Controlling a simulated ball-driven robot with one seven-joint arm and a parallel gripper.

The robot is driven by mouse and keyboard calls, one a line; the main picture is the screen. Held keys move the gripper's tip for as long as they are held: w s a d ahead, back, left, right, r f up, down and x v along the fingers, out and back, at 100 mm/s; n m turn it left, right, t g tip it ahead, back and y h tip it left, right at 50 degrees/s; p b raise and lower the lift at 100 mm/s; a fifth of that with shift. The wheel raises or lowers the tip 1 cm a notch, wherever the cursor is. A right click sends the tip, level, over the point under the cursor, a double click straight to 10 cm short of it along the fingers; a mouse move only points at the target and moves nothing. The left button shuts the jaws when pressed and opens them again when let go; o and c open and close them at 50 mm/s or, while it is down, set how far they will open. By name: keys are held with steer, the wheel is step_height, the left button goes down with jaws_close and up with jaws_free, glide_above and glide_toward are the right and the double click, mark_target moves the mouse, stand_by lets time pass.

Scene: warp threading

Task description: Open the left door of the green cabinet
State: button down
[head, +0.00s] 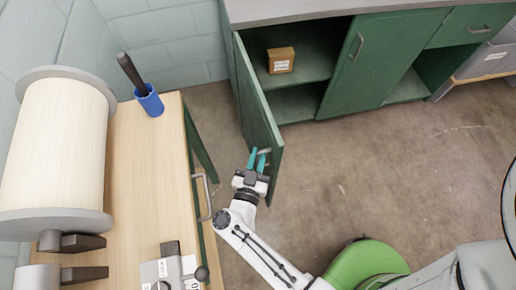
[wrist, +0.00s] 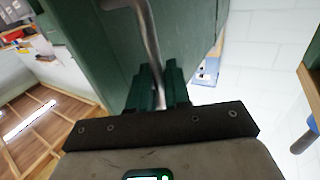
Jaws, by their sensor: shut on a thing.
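The green cabinet (head: 330,60) stands at the back under a grey top. Its left door (head: 256,105) is swung well open toward me, so the shelves behind it show. My gripper (head: 259,158), with teal fingers, is at the door's near edge. In the wrist view, the grey bar handle (wrist: 148,35) runs down between the fingers (wrist: 156,88), which are shut on it. The green door panel (wrist: 185,35) is right behind. The cabinet's other door (head: 367,55) stands to the right and has its own bar handle.
A small brown box (head: 281,60) sits on the cabinet's upper shelf. A wooden table (head: 150,170) on the left holds a large spool (head: 58,145) and a blue cup (head: 150,101) with a dark-handled tool. A metal rail (head: 207,195) juts from its side.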

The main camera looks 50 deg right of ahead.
steer(key=shift+w, duration=0.1)
steer(key=c, duration=1.3)
jaws_free()
steer(key=shift+a, duration=0.1)
steer(key=b+v, duration=0.1)
steer(key=v, duration=0.6)
steer(key=shift+a, duration=0.1)
steer(key=shift+c, duration=0.3)
